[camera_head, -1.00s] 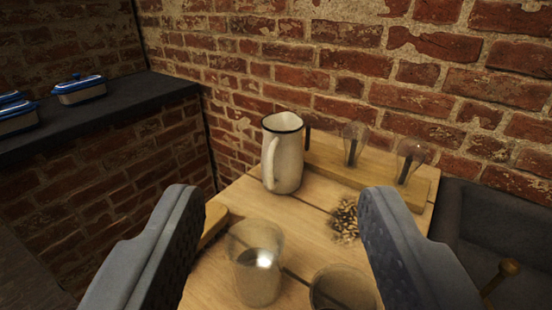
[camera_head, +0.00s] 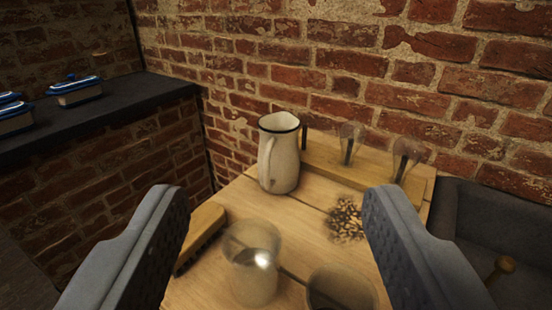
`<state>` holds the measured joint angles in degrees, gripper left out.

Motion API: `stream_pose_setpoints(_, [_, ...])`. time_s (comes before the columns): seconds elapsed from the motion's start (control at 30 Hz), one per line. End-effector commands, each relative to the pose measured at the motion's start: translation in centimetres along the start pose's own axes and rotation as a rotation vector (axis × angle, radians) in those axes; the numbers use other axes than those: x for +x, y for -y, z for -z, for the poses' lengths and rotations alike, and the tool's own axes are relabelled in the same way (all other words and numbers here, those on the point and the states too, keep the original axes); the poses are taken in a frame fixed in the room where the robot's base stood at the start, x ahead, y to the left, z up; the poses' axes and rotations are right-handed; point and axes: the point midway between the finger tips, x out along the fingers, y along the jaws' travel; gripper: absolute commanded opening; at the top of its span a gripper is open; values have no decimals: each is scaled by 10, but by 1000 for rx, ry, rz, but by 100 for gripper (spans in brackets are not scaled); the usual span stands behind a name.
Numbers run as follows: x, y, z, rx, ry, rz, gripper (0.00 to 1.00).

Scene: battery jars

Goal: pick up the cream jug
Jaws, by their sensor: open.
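The cream jug (camera_head: 281,160) stands upright on the wooden table (camera_head: 295,222), near its back left by the brick wall. It has a dark rim and its handle is on the left side. My gripper (camera_head: 277,215) is open and empty, with one grey finger at the left and one at the right of the view. The jug shows between the fingers but farther off, and neither finger touches it.
Two glass jars, one at the front (camera_head: 252,262) and one lower right (camera_head: 340,290), stand between me and the jug. A brush (camera_head: 203,235) lies left. Brown bits (camera_head: 345,220) and a wooden block with bulb-shaped glasses (camera_head: 351,143) are right. A dark shelf (camera_head: 130,108) holds blue-lidded dishes.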

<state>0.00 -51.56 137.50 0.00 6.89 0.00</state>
Motion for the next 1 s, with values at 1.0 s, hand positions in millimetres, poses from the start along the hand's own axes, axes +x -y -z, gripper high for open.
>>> stream_pose_setpoints(1.0, [182,-7,36,-64,683,38,92])
